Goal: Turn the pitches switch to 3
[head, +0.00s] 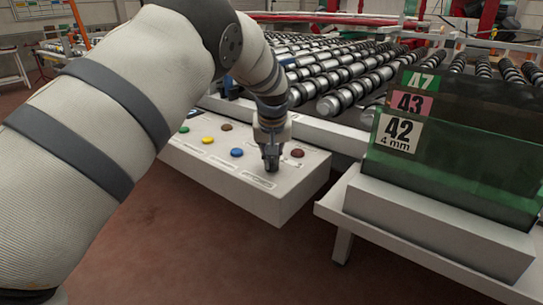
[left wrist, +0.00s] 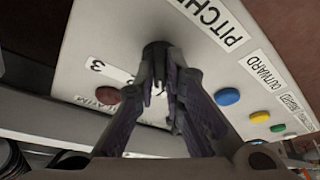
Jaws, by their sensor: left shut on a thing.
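The white control panel (head: 235,190) stands in the middle of the head view. My left gripper (head: 270,164) points down at its right part, behind a printed label. In the left wrist view, my left gripper (left wrist: 166,78) is shut on a dark knob, the pitches switch (left wrist: 157,47). The word starting "PITCH" (left wrist: 215,25) is printed beside it. A white label with a 3 (left wrist: 97,66) lies on the other side of the knob. The fingers hide part of the label, and I cannot tell where the knob points. My right gripper is not in view.
On the panel, a red button (head: 297,153) is right of my gripper; a blue button (head: 237,153) and a yellow button (head: 208,141) are left. Dark glass sheets (head: 465,150) stand on a white stand at the right. Rollers (head: 335,90) lie behind.

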